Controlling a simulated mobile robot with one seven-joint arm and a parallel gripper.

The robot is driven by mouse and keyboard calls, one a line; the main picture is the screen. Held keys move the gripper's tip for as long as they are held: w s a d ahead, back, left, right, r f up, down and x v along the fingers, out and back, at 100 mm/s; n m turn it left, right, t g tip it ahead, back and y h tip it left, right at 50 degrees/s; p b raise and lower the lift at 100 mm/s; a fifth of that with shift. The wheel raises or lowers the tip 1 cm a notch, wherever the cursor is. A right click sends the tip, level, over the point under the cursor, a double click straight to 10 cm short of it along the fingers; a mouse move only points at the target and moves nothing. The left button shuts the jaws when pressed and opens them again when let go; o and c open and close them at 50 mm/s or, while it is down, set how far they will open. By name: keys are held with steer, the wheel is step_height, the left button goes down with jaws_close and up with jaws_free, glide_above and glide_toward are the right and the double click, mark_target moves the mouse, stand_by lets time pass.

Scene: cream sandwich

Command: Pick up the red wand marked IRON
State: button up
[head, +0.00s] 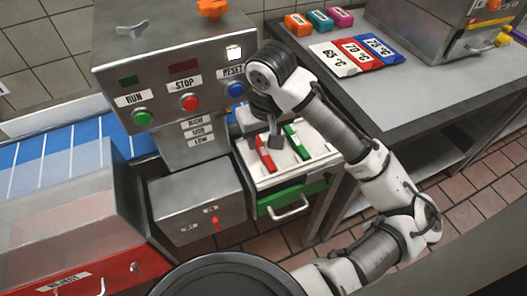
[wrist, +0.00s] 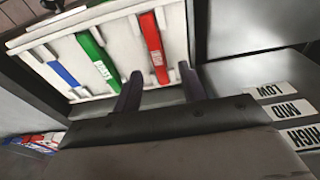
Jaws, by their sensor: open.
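The red wand (head: 266,154) lies in the open drawer (head: 262,184), left of a green wand (head: 297,143). In the wrist view the red wand (wrist: 152,42) carries a white label too small to read surely. The green wand (wrist: 93,53) and a blue wand (wrist: 64,74) lie to its left there. My gripper (head: 275,143) is over the drawer, close to the red wand. In the wrist view my gripper (wrist: 161,82) is open and empty. Its fingers flank the line of the red wand, whose near end lies just beyond the fingertips.
A grey control panel (head: 172,78) with RUN, STOP and RESET buttons stands behind and left of the drawer. A metal box (head: 195,203) is left of the drawer. A counter (head: 400,99) with temperature cards (head: 350,56) is at right. The drawer walls are close around the wands.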

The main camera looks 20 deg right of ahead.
mark_target(264, 151)
steer(key=f, duration=0.5)
steer(key=shift+w+d+p, duration=0.2)
steer(key=shift+p, duration=0.15)
steer(key=shift+r, duration=0.1)
jaws_close()
steer(key=shift+r, duration=0.15)
